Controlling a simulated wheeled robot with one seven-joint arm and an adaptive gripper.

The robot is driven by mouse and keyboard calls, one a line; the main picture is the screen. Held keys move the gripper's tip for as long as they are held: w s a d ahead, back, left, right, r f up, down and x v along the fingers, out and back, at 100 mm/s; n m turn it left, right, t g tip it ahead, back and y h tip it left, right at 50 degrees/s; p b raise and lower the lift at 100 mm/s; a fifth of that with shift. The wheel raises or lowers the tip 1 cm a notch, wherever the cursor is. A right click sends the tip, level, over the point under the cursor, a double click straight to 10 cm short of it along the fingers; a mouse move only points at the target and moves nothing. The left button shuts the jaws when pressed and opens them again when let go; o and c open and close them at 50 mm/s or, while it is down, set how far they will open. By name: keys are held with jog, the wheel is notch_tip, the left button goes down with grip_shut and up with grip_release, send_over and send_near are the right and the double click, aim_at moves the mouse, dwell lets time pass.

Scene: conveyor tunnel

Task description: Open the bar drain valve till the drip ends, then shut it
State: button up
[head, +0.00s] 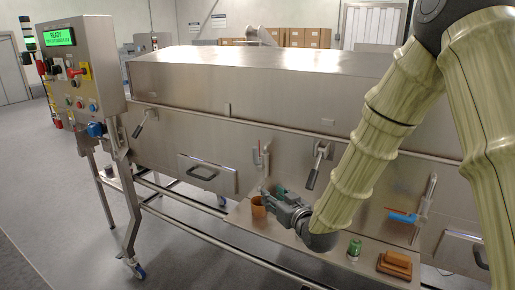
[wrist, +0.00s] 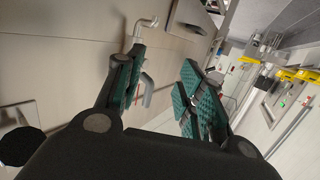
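My gripper (head: 273,193) is open at the front of the steel tunnel, below a small drain valve (head: 262,156) with upright pipework. In the wrist view its green-padded fingers (wrist: 160,92) stand apart. The valve's pale elbow pipe (wrist: 147,22) comes down behind the left finger. A grey bar handle (wrist: 148,90) shows between the fingers, nearer the left one; I cannot tell whether they touch. An orange-brown cup (head: 258,207) stands on the shelf just left of my gripper. Another drain valve with a blue handle (head: 402,216) is farther right. No drip can be made out.
The shelf (head: 325,258) holds a green can (head: 355,247) and brown blocks (head: 396,264) to the right. A control box (head: 75,65) stands left.

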jog(key=n+t+y, duration=0.1)
send_near(257, 152)
jog(key=p+x, duration=0.3)
jog(key=x, duration=0.7)
jog(key=shift+w+a, duration=0.25)
jog(key=shift+w, duration=0.1)
grip_shut()
